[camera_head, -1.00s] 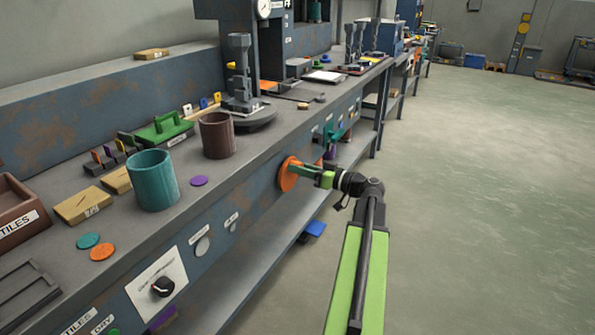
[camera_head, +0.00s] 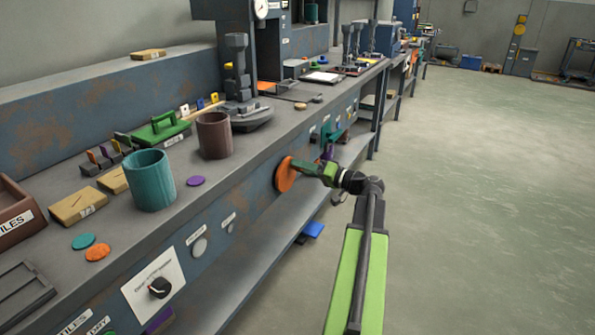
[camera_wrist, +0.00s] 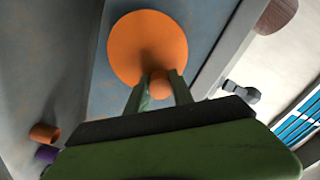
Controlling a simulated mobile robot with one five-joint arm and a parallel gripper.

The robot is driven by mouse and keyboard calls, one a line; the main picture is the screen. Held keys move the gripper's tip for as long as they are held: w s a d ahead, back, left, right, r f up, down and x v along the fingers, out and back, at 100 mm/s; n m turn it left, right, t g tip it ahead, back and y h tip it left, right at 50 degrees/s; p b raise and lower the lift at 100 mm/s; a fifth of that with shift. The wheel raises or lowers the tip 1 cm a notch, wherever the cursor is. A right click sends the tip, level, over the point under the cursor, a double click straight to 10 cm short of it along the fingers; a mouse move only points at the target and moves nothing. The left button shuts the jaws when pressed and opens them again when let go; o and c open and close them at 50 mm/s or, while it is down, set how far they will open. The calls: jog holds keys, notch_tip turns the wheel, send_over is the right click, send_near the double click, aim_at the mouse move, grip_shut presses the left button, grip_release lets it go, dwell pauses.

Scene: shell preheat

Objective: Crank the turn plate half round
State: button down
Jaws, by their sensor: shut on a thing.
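The orange crank disc (camera_head: 285,174) is on the front face of the bench and also shows in the wrist view (camera_wrist: 145,42). Its small orange knob (camera_wrist: 159,84) sticks out near the disc's rim. My gripper (camera_head: 312,168) is shut on this knob, one finger on either side in the wrist view. The grey round turn plate (camera_head: 254,121) lies on the bench top above the crank. A dark grey upright fixture (camera_head: 238,62) stands on it. The knob is hidden by my fingers in the head view.
A brown cup (camera_head: 214,136) and a teal cup (camera_head: 151,181) stand on the bench top left of the crank. A teal fixture (camera_head: 330,132) sticks out of the bench front beyond my gripper. The floor (camera_head: 460,200) at right is clear.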

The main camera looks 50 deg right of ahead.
jog(key=m, duration=0.2)
jog(key=f+m+b, duration=0.1)
jog(key=d+m, duration=0.1)
jog(key=m, duration=0.1)
jog(key=shift+w+d+f+m, duration=0.1)
jog(key=shift+f+m, duration=0.2)
jog(key=shift+d+f+m+b, duration=0.1)
jog(key=shift+f+m+b, duration=0.3)
jog(key=shift+m, duration=0.7)
jog(key=shift+d+f+m+b, duration=0.1)
jog(key=shift+f+m+b, duration=0.3)
jog(key=shift+m, duration=0.7)
jog(key=shift+a, duration=0.1)
jog(key=c, duration=1.1)
grip_release()
jog(key=shift+r, duration=0.1)
jog(key=v, duration=1.7)
jog(key=shift+s, duration=0.25)
